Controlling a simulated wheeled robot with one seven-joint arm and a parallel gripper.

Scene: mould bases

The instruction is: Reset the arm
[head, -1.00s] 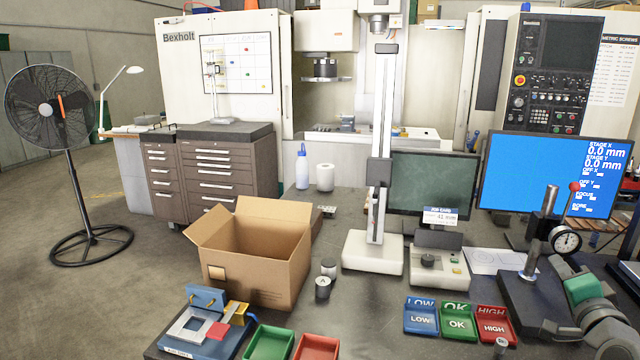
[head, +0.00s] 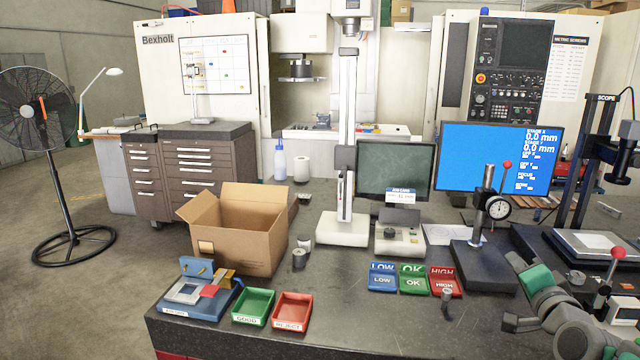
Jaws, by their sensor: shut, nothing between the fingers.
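My grey arm with green bands (head: 560,310) is folded in the lower right of the head view. Its dark end, which looks like my gripper (head: 511,322), points left over the right part of the dark bench (head: 400,325). The finger details are too small to make out.
The dial gauge stand (head: 478,255) is just behind my arm, with the scope (head: 590,170) farther right. LOW (head: 381,282), OK (head: 412,284) and HIGH (head: 444,286) trays lie left. An open cardboard box (head: 240,240) stands farther left. The front middle bench is clear.

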